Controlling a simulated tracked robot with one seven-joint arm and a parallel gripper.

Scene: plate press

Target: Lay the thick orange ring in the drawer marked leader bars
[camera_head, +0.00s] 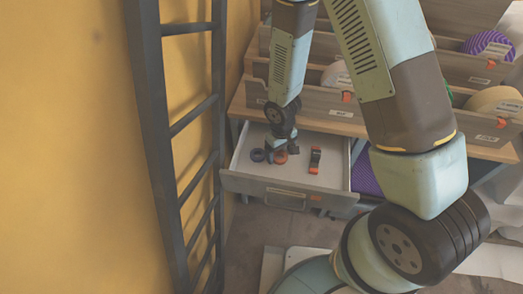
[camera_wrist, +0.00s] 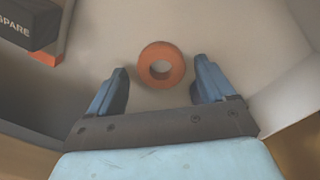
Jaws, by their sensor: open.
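The orange ring (camera_wrist: 179,70) lies flat on a pale drawer floor in the wrist view, its hole facing up. My gripper (camera_wrist: 160,66) is open, with one blue finger on each side of the ring and the ring around the level of the fingertips. I cannot tell whether they touch it. In the head view the orange ring (camera_head: 281,158) shows inside the pulled-out drawer (camera_head: 287,192), and my gripper (camera_head: 279,148) is just above it. The label on that drawer front is too small to read. No leader bars mark is readable.
A dark ring (camera_head: 258,155) lies left of the orange one. A black and orange piece (camera_head: 315,160) lies to the right. A dark block marked SPARE (camera_wrist: 25,22) is at the wrist view's upper left. A dark ladder (camera_head: 160,150) stands to the left; bins (camera_head: 335,112) stand behind.

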